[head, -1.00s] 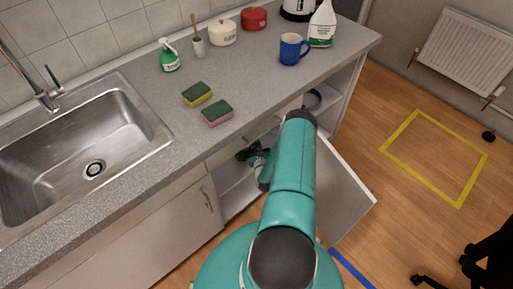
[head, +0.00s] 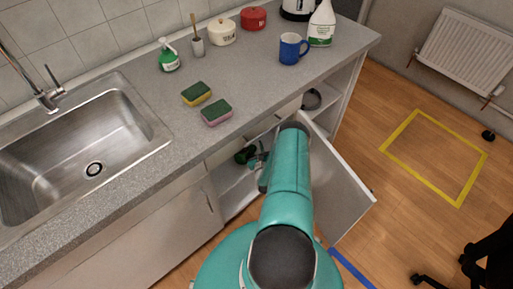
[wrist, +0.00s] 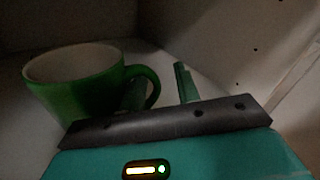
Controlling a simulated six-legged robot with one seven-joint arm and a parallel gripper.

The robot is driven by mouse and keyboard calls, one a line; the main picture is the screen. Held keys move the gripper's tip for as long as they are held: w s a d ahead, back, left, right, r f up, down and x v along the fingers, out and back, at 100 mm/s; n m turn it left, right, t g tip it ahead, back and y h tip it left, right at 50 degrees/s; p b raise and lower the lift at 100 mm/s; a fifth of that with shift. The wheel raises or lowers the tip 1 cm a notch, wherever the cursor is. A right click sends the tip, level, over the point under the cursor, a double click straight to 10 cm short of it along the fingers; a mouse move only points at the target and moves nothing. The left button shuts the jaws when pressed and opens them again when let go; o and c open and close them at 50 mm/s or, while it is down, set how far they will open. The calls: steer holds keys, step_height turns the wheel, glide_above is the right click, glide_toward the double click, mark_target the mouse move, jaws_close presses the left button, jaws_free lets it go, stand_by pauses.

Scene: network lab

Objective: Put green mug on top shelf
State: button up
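The green mug (wrist: 78,88) stands upright on the pale floor of a dark cabinet compartment, at the left of the wrist view, with its handle pointing right. In the head view the mug (head: 243,156) shows small and partly hidden inside the open cabinet under the counter. My gripper (wrist: 160,82) is open at the handle. One finger shows at the handle's loop and the other stands apart to its right. Whether either finger touches the handle I cannot tell. In the head view my arm hides most of the gripper (head: 257,161).
The cabinet door (head: 340,190) stands open to the right of my arm. A dark round item (head: 311,99) lies on a shelf at the right end. The counter holds sponges (head: 197,93), a blue mug (head: 292,49) and a spray bottle (head: 321,25).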

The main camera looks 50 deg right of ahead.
steer(key=shift+r, duration=0.15)
steer(key=v, duration=1.2)
steer(key=shift+a, duration=0.1)
